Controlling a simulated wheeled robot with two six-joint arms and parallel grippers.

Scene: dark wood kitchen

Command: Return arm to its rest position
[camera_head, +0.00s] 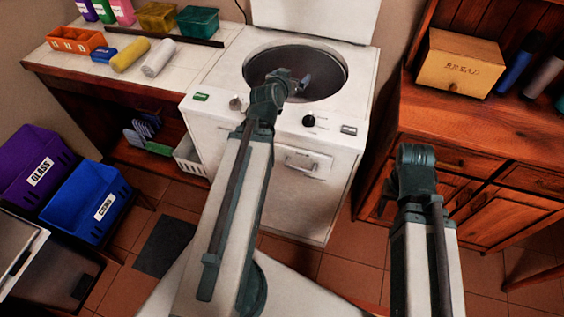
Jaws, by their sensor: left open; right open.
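My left arm reaches up and forward over the white top-loading machine (345,130). Its gripper (298,82) is open and hangs over the machine's round open tub (333,80). No object shows between its fingers, though they are small and dark against the tub. My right arm (412,235) comes in from the bottom right. Its dark wrist end is in front of the wooden cabinet's left side, and its fingers are hidden behind the wrist. The machine's white lid (315,12) stands raised at the back.
A wooden cabinet (490,130) on the right holds a bread box (460,65) and bottles. A tiled counter (185,65) on the left holds an orange tray (76,40), rolls and containers. Purple (30,160) and blue (88,200) bins stand on the floor. Floor shows between machine and cabinet.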

